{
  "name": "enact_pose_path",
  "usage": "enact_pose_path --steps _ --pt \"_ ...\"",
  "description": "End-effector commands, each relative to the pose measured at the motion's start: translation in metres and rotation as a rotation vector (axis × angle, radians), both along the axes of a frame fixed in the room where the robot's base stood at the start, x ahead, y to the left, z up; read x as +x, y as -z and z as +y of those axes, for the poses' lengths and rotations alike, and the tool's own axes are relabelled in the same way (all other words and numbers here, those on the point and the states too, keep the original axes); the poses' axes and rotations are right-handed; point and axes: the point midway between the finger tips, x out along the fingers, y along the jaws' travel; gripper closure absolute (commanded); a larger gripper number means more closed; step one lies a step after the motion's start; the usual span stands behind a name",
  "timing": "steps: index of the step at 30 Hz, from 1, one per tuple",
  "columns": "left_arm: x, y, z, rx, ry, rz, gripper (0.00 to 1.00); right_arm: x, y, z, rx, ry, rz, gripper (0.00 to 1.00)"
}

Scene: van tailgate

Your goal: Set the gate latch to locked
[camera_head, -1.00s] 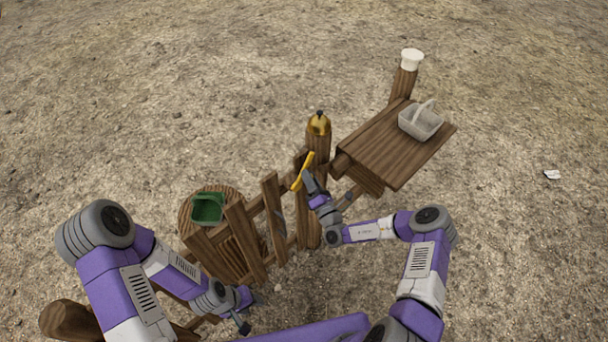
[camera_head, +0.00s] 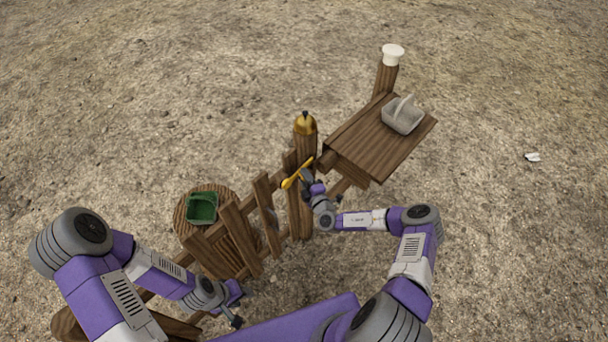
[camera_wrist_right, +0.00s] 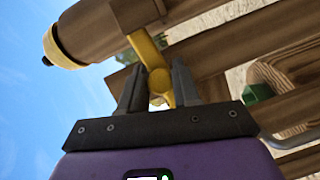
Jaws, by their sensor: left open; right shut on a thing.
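The yellow gate latch (camera_head: 297,173) is a bar on the wooden gate (camera_head: 267,212), beside the brass-capped post (camera_head: 304,146). It lies slanted in the head view, its upper end to the right. My right gripper (camera_head: 305,181) is at the latch. In the right wrist view the yellow latch (camera_wrist_right: 146,50) runs down between the fingers of my right gripper (camera_wrist_right: 160,82), which is shut on it. My left gripper (camera_head: 236,320) is open at the lower left, apart from the latch and near the gate's lower part.
A green container (camera_head: 202,207) sits on a round wooden stand (camera_head: 182,216) at the left. A grey basket (camera_head: 402,116) sits on a wooden table (camera_head: 375,140) at the right. A white-topped post (camera_head: 386,76) stands behind it. The ground around is mostly open.

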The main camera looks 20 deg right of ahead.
Motion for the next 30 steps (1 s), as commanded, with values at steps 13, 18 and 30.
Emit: enact_pose_path --steps 13,18,30 --pt "0.0 -0.007 0.0 0.0 0.0 0.0 0.57 0.003 0.004 0.006 0.178 -0.013 0.078 1.0" --pt "0.0 -0.007 0.0 0.0 0.0 0.0 0.57 0.003 0.006 0.006 0.195 -0.012 0.087 1.0" --pt "0.0 -0.007 0.0 0.0 0.0 0.0 0.57 0.003 0.007 0.006 0.198 -0.011 0.09 0.6"
